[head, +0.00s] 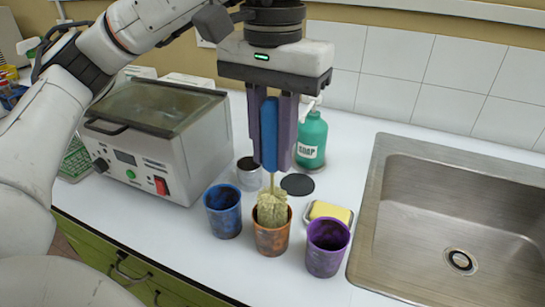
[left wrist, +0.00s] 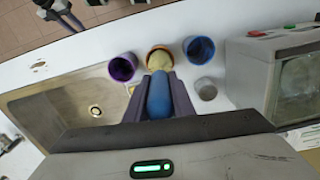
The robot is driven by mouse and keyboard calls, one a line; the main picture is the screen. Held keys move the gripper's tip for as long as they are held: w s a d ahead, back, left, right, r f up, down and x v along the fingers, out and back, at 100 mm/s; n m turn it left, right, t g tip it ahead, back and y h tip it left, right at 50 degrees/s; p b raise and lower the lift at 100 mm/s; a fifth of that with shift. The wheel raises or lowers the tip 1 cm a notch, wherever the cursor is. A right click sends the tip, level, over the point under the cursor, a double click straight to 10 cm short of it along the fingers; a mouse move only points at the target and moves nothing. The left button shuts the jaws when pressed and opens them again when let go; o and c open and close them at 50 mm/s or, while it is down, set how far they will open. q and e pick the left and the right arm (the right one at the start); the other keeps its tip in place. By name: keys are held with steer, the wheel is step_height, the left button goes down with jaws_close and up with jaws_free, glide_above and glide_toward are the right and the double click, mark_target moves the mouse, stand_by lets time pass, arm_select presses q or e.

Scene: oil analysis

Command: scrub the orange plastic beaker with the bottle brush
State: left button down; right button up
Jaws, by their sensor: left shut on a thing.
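My left gripper (head: 272,168) is shut on the blue handle of the bottle brush (head: 270,135) and holds it upright, bristles down. The yellowish bristle head (head: 271,208) is at the mouth of the orange plastic beaker (head: 271,240), its lower part hidden inside. The beaker is stained dark and stands upright on the counter. In the left wrist view the blue handle (left wrist: 158,97) lies between the fingers, and the bristles (left wrist: 159,62) cover most of the orange beaker's opening (left wrist: 158,48).
A blue beaker (head: 223,212) stands left of the orange one and a purple beaker (head: 326,247) right of it. Behind are a yellow sponge (head: 329,212) on a dish, a black disc (head: 297,184), a metal cup (head: 249,174) and a green soap bottle (head: 312,140). A sink (head: 455,215) is right, a bath machine (head: 160,135) left.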

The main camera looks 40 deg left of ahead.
mark_target(273, 165)
stand_by(0.5)
arm_select(q)
steer(key=shift+f, duration=0.1)
steer(key=shift+f+b, duration=1.25)
steer(key=shift+f, duration=0.45)
steer(key=shift+r, duration=0.1)
step_height(273, 165, up, 4)
steer(key=p, duration=0.4)
steer(key=shift+f, duration=0.3)
